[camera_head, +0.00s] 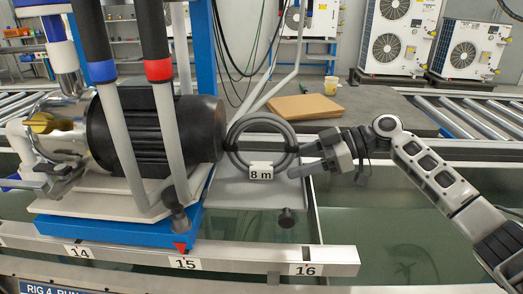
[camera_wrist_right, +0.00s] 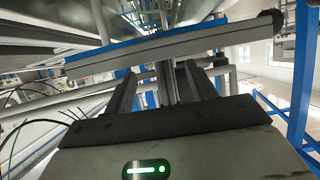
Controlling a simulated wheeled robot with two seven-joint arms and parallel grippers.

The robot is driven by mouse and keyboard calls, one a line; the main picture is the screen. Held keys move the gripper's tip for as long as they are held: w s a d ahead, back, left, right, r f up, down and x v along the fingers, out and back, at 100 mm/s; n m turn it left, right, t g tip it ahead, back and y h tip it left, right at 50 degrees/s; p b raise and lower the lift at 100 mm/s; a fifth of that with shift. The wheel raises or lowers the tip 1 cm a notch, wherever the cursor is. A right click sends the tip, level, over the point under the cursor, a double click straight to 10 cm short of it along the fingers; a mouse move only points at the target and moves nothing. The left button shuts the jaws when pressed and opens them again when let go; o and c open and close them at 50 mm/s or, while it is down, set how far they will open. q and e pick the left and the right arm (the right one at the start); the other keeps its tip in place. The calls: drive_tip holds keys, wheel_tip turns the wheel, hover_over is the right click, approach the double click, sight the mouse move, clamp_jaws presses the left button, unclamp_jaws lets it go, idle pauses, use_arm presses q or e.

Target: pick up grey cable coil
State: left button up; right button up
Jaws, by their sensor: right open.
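The grey cable coil (camera_head: 236,158) is a thick ring with a white "8 m" label on its lower front, in the middle of the head view. It stands on edge over a grey plate, just right of the black pump motor. My right gripper (camera_head: 300,161) comes in from the right, with its fingers beside the coil's right side. It is open; whether a finger touches the coil or overlaps it cannot be told. In the right wrist view the two dark fingers (camera_wrist_right: 162,78) are apart, and I cannot clearly make out the coil there. My left gripper is not in view.
The black motor (camera_head: 155,130) and its upright pipes stand close on the left. A numbered rail (camera_head: 230,255) runs across the front. A dark knob (camera_head: 286,218) sits below the coil. Brown sheets (camera_head: 305,107) and a yellow cup (camera_head: 331,86) lie behind on a grey surface.

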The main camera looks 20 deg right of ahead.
sight(281, 159)
drive_tip(key=x, duration=0.4)
drive_tip(key=shift+s+a+r, duration=0.1)
drive_tip(key=shift+a+r, duration=0.05)
drive_tip(key=shift+a, duration=0.2)
drive_tip(key=c, duration=1.2)
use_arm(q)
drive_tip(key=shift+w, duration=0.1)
use_arm(e)
drive_tip(key=shift+r, duration=0.1)
clamp_jaws()
